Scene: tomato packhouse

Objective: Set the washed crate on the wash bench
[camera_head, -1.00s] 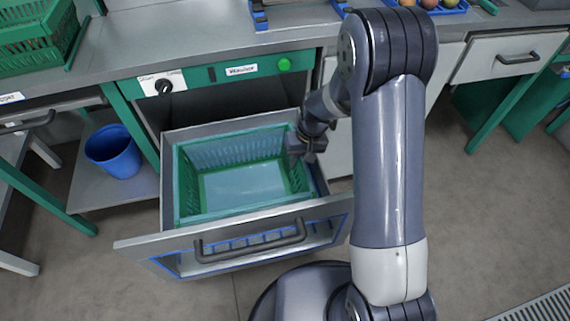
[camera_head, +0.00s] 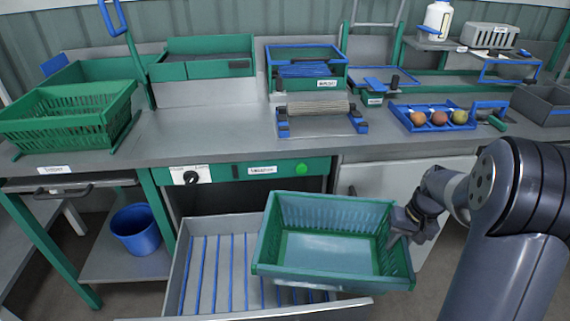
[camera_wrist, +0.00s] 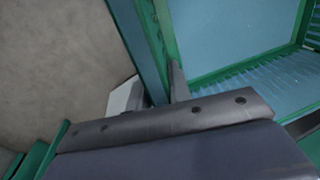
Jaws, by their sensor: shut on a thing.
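The washed crate (camera_head: 268,268) is green, empty and open-topped. It hangs slightly tilted above the open washer drawer (camera_head: 186,262). My gripper (camera_head: 396,238) is shut on the crate's right wall. In the wrist view the crate's green rim (camera_wrist: 150,45) runs up from my gripper (camera_wrist: 176,82), with the pale blue inside to the right. The wash bench (camera_head: 215,140) is the grey top behind and above the crate. The crate hides part of the drawer.
Another green crate (camera_head: 70,125) stands at the bench's left. A roller stand (camera_head: 322,118) and a blue tray of tomatoes (camera_head: 405,124) stand farther right. The bench left of the roller stand is clear. A blue bucket (camera_head: 135,228) sits on the shelf below.

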